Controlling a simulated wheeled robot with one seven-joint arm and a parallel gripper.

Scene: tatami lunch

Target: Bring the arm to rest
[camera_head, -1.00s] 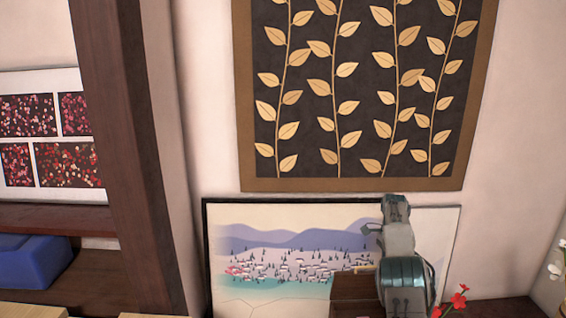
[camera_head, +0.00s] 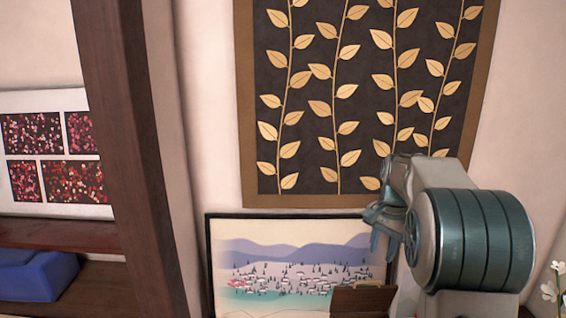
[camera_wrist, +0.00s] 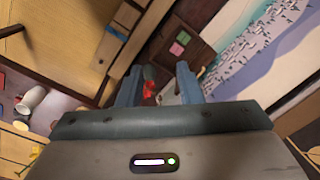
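My gripper (camera_head: 380,228) is raised in front of the wall at the right of the head view, with my arm bent behind it. In the wrist view its two fingers (camera_wrist: 158,86) stand apart, with nothing held between them. Small red flowers (camera_wrist: 149,82) show in the gap, beyond the fingertips and seemingly not touched.
A leaf-pattern hanging (camera_head: 320,100) and a landscape picture (camera_head: 290,235) are behind my arm. A brown box (camera_head: 360,302) stands below it. A dark post (camera_head: 135,150) and a shelf with a blue object (camera_head: 35,275) are left. White flowers (camera_head: 552,285) stand at lower right.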

